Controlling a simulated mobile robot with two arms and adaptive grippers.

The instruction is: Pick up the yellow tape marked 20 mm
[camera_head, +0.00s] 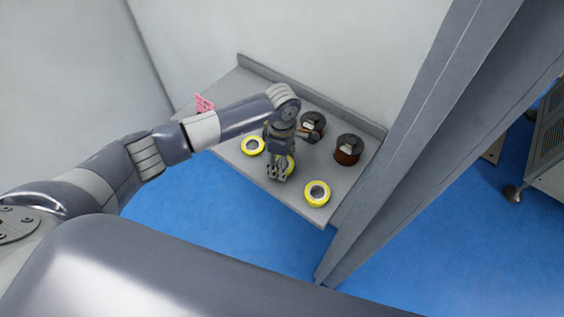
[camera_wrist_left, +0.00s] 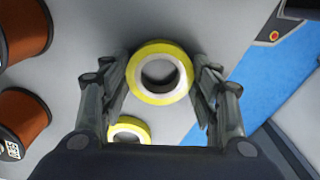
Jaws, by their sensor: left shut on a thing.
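My left gripper (camera_head: 278,174) is shut on a yellow tape roll (camera_head: 290,164) at the middle of the grey shelf's front part. In the left wrist view the held roll (camera_wrist_left: 160,98) sits between the two fingers, with its pale core and round hole facing the camera. I cannot tell whether it touches the shelf or is lifted. A second yellow roll (camera_head: 253,145) lies to the left and a third yellow roll (camera_head: 317,193) to the right. No width marking is readable on any roll. My right gripper is not in view.
Two copper wire spools (camera_head: 347,150) with dark tops stand at the back of the grey shelf (camera_head: 285,194). A pink object (camera_head: 204,104) is at the shelf's left end. A grey upright post (camera_head: 400,150) rises at the right. The shelf's front edge drops to blue floor.

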